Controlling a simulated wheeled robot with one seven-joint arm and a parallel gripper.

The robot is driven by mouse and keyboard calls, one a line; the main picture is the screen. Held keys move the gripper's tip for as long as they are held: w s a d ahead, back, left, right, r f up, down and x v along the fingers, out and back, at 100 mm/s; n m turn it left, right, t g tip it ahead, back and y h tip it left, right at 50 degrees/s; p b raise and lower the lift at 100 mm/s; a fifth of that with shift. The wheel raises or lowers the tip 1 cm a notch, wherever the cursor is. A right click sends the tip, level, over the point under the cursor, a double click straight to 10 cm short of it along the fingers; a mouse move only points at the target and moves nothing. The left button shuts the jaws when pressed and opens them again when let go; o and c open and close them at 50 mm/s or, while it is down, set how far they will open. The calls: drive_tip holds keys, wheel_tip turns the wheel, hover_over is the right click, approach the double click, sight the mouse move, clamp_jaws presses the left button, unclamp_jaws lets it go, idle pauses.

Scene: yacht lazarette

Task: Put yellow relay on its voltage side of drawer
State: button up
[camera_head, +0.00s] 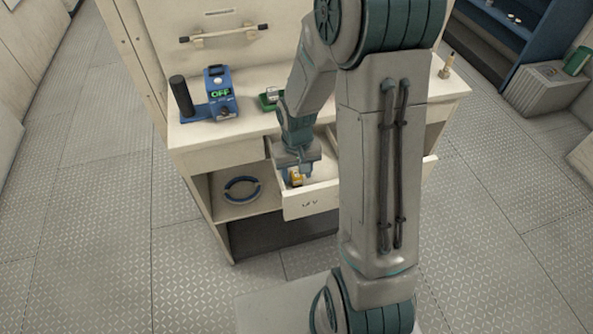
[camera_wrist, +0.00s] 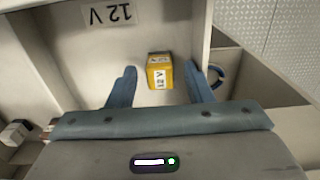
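The yellow relay (camera_head: 296,178) sits inside the open drawer (camera_head: 330,199), near its left side in the head view. In the wrist view the relay (camera_wrist: 160,72) shows a white "12 V" label on its face. A "12 V" marking (camera_wrist: 107,14) appears upside down on the drawer in that view, above and left of the relay. My gripper (camera_wrist: 162,88) is open, with its two blue fingers on either side of the relay and a visible gap to each. In the head view my gripper (camera_head: 298,170) reaches down into the drawer and partly hides the relay.
On the counter stand a blue device (camera_head: 221,92) reading "OFF", a black cylinder (camera_head: 181,96) and a small green tray (camera_head: 268,102). A blue ring (camera_head: 241,189) lies on the shelf left of the drawer. My arm covers the drawer's right part.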

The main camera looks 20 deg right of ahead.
sight(297, 175)
wheel_tip(297, 175, up, 12)
drive_tip(key=s+r+t, duration=0.2)
drive_tip(key=s+r, duration=0.6)
drive_tip(key=s, duration=0.5)
drive_tip(key=shift+s+d+r+t+p, duration=0.2)
drive_tip(key=shift+s+t+p, duration=0.05)
drive_tip(key=shift+t+p, duration=0.2)
